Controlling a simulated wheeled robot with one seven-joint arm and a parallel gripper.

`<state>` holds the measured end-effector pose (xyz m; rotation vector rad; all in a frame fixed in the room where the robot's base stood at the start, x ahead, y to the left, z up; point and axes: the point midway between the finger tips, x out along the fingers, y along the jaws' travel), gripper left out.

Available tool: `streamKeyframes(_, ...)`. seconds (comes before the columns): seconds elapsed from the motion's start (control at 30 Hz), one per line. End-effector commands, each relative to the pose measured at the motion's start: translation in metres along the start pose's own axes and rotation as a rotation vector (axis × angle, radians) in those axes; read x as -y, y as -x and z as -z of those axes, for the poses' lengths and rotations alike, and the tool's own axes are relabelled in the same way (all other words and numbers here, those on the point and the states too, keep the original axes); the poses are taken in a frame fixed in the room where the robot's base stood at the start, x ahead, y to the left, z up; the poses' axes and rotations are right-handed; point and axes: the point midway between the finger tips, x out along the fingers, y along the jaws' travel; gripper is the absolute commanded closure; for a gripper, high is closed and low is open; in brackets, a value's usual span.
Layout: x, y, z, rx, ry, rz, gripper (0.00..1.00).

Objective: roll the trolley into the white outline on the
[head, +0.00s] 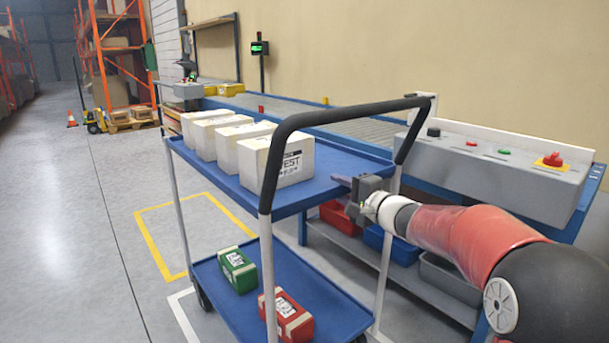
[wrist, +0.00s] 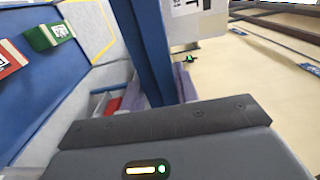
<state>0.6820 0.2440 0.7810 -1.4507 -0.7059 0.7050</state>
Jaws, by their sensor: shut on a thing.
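The trolley (head: 330,187) has two blue shelves, white posts and a black push handle (head: 345,117). Several white boxes (head: 277,162) stand in a row on its top shelf. A green box (head: 238,270) and a red box (head: 287,315) lie on its lower shelf (head: 210,283). My gripper (head: 345,182) is shut on the edge of the top shelf, at the right side near the handle. In the wrist view the shelf (wrist: 148,45) runs up from the jaws.
A yellow floor outline (head: 160,262) lies left of the trolley. A conveyor bench with a grey button panel (head: 490,160) stands close on the right, with red and blue bins (head: 390,245) below. The aisle floor (head: 75,220) at left is clear.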

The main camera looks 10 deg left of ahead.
Motion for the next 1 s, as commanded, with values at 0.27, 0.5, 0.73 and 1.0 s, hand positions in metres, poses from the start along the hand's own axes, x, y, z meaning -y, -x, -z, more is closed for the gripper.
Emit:
streamKeyframes(0.27,0.002,-0.002,-0.004,0.01,0.001,0.005,0.42)
streamKeyframes(0.5,-0.001,-0.001,-0.002,0.006,0.001,0.0,0.42)
streamKeyframes(0.73,-0.002,0.001,-0.002,0.004,0.001,-0.002,0.42)
streamKeyframes(1.0,-0.006,0.036,-0.001,0.002,0.004,0.0,0.42)
